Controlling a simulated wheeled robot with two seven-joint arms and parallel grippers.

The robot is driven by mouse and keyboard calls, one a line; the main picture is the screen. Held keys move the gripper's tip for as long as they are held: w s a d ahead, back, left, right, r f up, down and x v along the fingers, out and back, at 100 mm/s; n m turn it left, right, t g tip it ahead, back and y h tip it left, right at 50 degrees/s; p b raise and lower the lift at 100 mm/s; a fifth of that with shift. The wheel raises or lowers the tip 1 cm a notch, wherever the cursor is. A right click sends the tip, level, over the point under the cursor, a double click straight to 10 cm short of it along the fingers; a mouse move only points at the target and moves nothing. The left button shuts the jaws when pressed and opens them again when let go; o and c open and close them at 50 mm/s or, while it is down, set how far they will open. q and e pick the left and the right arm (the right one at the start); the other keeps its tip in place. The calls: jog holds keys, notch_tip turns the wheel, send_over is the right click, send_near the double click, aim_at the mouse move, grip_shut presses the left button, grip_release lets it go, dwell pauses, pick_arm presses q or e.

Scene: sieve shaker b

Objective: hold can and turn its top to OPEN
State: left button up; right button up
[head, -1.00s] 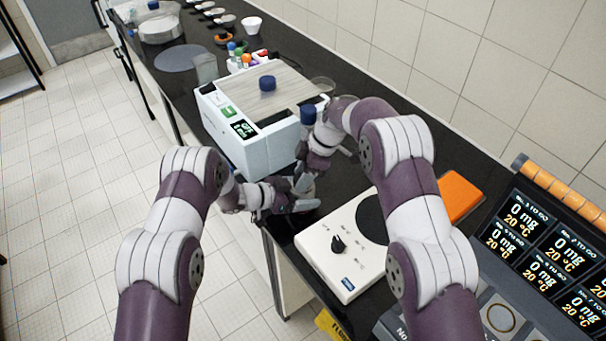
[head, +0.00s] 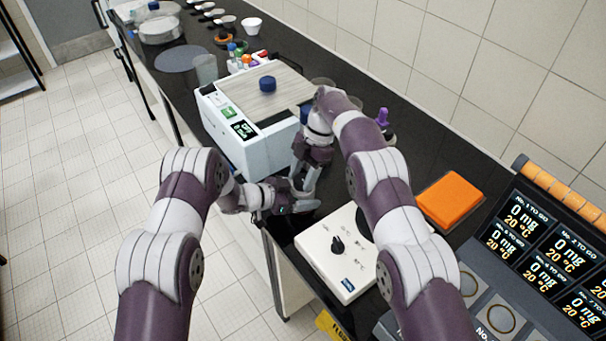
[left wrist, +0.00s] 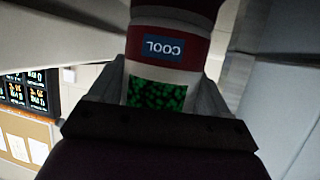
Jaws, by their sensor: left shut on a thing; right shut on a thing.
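The can (left wrist: 157,92) shows in the left wrist view as a white cylinder with a green speckled patch. It has a dark red band and a blue label reading COOL, upside down in the picture. My left gripper (head: 304,205) is shut around the can's body, with a grey finger on either side in the wrist view. My right gripper (head: 303,186) is shut and points down at the can from above, at its top. In the head view, the grippers hide most of the can. I cannot read an OPEN mark.
A pale blue box-shaped machine (head: 262,150) stands just behind the grippers. A white hotplate (head: 325,262) with a black knob is in front. An orange block (head: 450,200) and a screen panel (head: 540,245) are at right. Floor (head: 80,220) is free at left.

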dwell(0.5)
jog(key=o, duration=1.1)
